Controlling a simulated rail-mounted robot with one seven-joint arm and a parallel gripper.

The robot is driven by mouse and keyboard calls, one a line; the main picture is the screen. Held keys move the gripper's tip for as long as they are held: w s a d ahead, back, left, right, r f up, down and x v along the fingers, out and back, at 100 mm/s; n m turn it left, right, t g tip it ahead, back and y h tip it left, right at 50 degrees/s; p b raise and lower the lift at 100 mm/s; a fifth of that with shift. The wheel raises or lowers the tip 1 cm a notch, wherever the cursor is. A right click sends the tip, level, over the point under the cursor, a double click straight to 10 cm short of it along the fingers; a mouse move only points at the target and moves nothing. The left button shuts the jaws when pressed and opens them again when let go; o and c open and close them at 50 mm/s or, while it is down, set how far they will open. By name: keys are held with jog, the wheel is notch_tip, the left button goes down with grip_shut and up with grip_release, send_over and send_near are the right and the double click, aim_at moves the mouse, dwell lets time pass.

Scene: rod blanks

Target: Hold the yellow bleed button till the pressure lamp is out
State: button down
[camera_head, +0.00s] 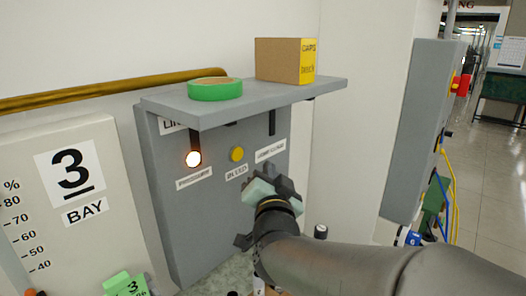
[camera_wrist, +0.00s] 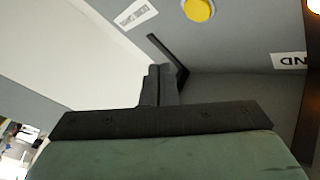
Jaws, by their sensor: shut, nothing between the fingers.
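The yellow bleed button (camera_head: 237,154) is a round disc on the front of a grey panel (camera_head: 165,235), and it also shows at the top of the wrist view (camera_wrist: 199,9). The pressure lamp (camera_head: 193,158), left of the button, glows bright orange-white. A lit edge of the lamp shows at the top right corner of the wrist view (camera_wrist: 314,5). My gripper (camera_head: 279,183) is shut and empty, in front of the panel, right of and lower than the button in the head view. Its closed dark fingertips show in the wrist view (camera_wrist: 160,78), apart from the button.
A grey shelf (camera_head: 235,108) juts out above the button and lamp. It carries a green tape roll (camera_head: 215,89) and a cardboard box (camera_head: 284,60). A dark slot-like bar (camera_head: 272,123) is on the panel right of the button. A grey cabinet (camera_head: 420,130) stands farther right.

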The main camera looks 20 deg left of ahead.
aim_at(243, 151)
jog(key=w+a, duration=0.3)
jog(key=a, duration=0.3)
jog(key=shift+p, duration=0.45)
dwell(1.6)
jog(key=shift+w+a+b, duration=0.2)
jog(key=shift+a+b, duration=0.1)
jog(key=shift+a, duration=0.05)
jog(key=shift+w+a, duration=0.2)
jog(key=shift+a, duration=0.1)
dwell(0.6)
dwell(2.6)
jog(key=shift+s+d+b, duration=0.35)
jog(key=shift+d+b, duration=0.35)
jog(key=shift+b, duration=0.1)
